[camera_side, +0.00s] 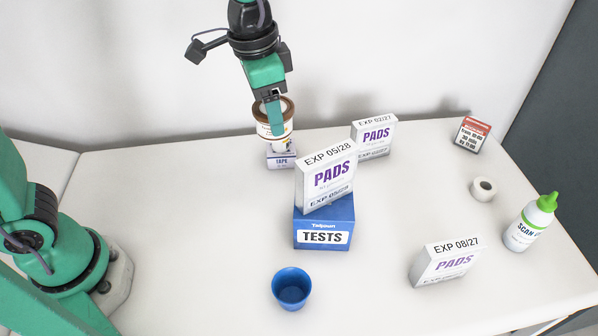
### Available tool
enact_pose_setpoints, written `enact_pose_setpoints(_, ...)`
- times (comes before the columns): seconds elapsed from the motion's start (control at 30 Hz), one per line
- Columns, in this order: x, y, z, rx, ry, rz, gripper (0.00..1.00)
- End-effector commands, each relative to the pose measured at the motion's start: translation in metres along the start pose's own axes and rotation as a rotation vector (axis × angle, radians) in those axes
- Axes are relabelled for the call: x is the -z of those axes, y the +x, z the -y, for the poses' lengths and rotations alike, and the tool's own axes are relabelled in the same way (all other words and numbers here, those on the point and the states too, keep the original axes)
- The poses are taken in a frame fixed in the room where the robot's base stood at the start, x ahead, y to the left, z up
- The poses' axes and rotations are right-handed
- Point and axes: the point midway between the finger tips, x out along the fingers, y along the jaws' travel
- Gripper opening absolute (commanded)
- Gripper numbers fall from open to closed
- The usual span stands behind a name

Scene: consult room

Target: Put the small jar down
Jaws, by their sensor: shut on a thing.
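The small jar (262,130) is white with a brown rim and a printed label, and it is upright at the back of the table. My gripper (275,118) comes down from above and is shut on the jar, with a green finger across its front. A white and purple TAPE box (281,160) is directly below the jar in the picture. I cannot tell whether the jar touches the top of this box or is slightly above it. The gripper's far finger is mostly hidden by the jar.
A PADS box (325,178) stands on a blue TESTS box (323,222), just right of the jar. Another PADS box (373,137) is behind; a third (444,262) stands front right. A blue cup (291,288), white roll (483,189), green-capped bottle (530,222) and red-topped box (472,135) stand apart.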

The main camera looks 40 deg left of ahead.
Motion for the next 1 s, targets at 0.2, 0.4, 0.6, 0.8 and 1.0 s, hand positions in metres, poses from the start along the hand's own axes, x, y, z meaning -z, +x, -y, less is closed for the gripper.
enact_pose_setpoints(0.2,0.017,-0.015,-0.004,-0.002,0.01,-0.001,0.33)
enact_pose_setpoints(0.4,0.044,-0.018,-0.013,-0.006,0.025,-0.002,0.33)
enact_pose_setpoints(0.6,0.081,-0.021,-0.029,-0.011,0.047,-0.002,0.33)
enact_pose_setpoints(0.8,0.116,-0.021,-0.048,-0.017,0.069,-0.003,0.33)
enact_pose_setpoints(1.0,0.147,-0.018,-0.071,-0.022,0.092,-0.003,0.33)
